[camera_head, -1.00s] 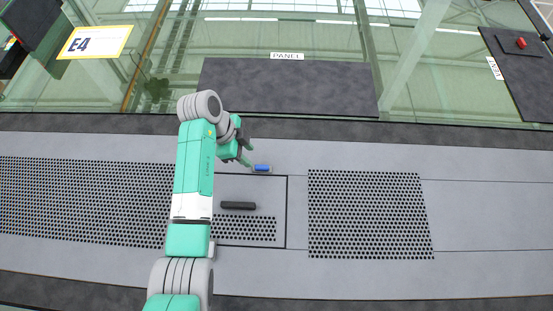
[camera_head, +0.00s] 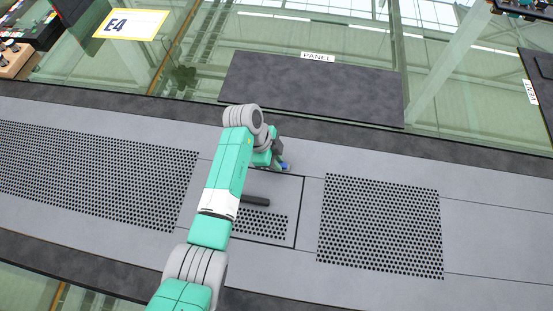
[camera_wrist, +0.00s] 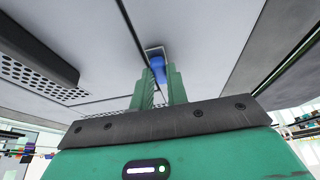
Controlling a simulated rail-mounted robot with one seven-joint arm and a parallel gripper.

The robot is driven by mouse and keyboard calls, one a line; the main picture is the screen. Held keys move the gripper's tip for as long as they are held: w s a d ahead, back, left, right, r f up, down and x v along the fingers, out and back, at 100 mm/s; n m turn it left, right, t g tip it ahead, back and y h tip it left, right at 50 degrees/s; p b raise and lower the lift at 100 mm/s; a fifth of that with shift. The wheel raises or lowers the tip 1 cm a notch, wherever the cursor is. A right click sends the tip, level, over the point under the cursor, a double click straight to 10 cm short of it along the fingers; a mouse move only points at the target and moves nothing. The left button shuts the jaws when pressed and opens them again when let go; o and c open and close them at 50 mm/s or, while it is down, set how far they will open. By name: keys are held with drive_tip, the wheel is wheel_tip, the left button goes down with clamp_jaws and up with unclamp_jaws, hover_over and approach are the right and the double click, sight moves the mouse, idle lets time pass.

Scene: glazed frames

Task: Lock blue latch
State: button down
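The blue latch (camera_wrist: 158,68) sits in a small pale bracket on the grey panel, seen at the top middle of the wrist view. In the head view the latch (camera_head: 285,166) is a small blue spot, partly hidden by my gripper (camera_head: 281,161). In the wrist view the two green fingers of my gripper (camera_wrist: 160,78) are close together, one on each side of the latch's near end. The gap between them is about the latch's width, and they look shut on it. Their exact contact is hard to see.
A dark bar handle (camera_head: 255,201) lies on the outlined panel just below the latch; it also shows in the wrist view (camera_wrist: 35,50). Perforated grilles (camera_head: 380,225) lie on both sides. A dark board marked PANEL (camera_head: 315,90) lies beyond. The surface right of the latch is clear.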

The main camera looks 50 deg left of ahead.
drive_tip(key=n+p, duration=0.1)
drive_tip(key=n, duration=0.1)
drive_tip(key=n+t+y+p, duration=0.1)
drive_tip(key=n+p, duration=0.1)
drive_tip(key=shift+s+d+r, duration=0.15)
drive_tip(key=shift+d+r, duration=0.05)
drive_tip(key=n+y+p, duration=0.1)
drive_tip(key=n, duration=0.1)
drive_tip(key=n+t+p, duration=0.1)
drive_tip(key=n+p, duration=0.1)
drive_tip(key=shift+d+n+y, duration=0.2)
drive_tip(key=shift+n+y, duration=0.1)
drive_tip(key=shift+y, duration=0.1)
drive_tip(key=n, duration=0.1)
drive_tip(key=n+y+p, duration=0.1)
drive_tip(key=n, duration=0.1)
drive_tip(key=n+p, duration=0.1)
drive_tip(key=shift+d+y, duration=0.25)
drive_tip(key=shift+y, duration=0.15)
drive_tip(key=n+y, duration=0.1)
drive_tip(key=n, duration=0.1)
drive_tip(key=n+g+p, duration=0.1)
drive_tip(key=n, duration=0.2)
drive_tip(key=shift+d+f+y, duration=0.15)
drive_tip(key=shift+y, duration=0.25)
drive_tip(key=shift+n, duration=0.4)
drive_tip(key=c, duration=1.4)
unclamp_jaws()
